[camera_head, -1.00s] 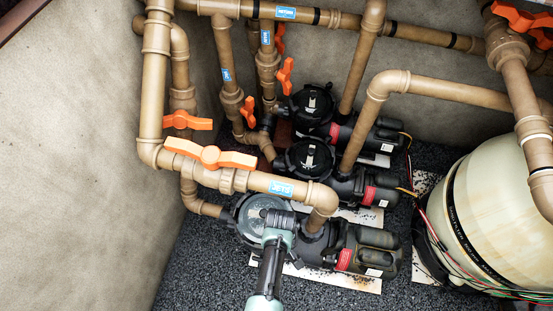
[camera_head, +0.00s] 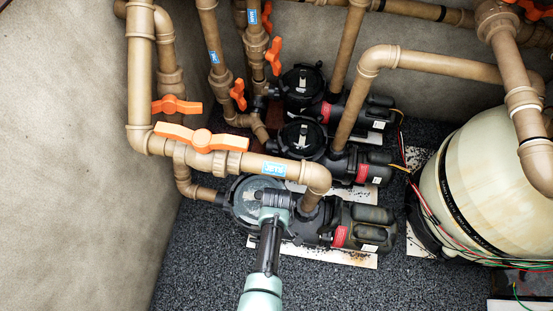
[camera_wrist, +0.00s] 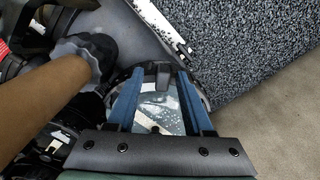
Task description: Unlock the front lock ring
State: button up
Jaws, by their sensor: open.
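The front lock ring (camera_head: 235,207) is a dark ring around the clear, greyish lid of the front pump (camera_head: 342,235), at lower middle in the head view. My gripper (camera_head: 275,198) is over the right part of this lid and hides some of the ring. In the wrist view my gripper (camera_wrist: 160,72) has two blue fingers set wide apart. The clear lid (camera_wrist: 165,118) shows between them, with a dark ring part (camera_wrist: 163,75) near the fingertips. The gap between the fingers holds nothing gripped. I cannot tell whether the fingers touch the ring.
A tan pipe (camera_head: 235,163) with an orange valve handle (camera_head: 200,139) runs just behind and above the front lid. Two more pumps (camera_head: 302,138) stand behind. A large cream tank (camera_head: 480,195) with loose wires is at right. The dark gravel floor in front is clear.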

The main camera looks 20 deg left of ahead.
notch_tip(320, 180, up, 13)
jog(key=p, duration=0.7)
dwell(0.3)
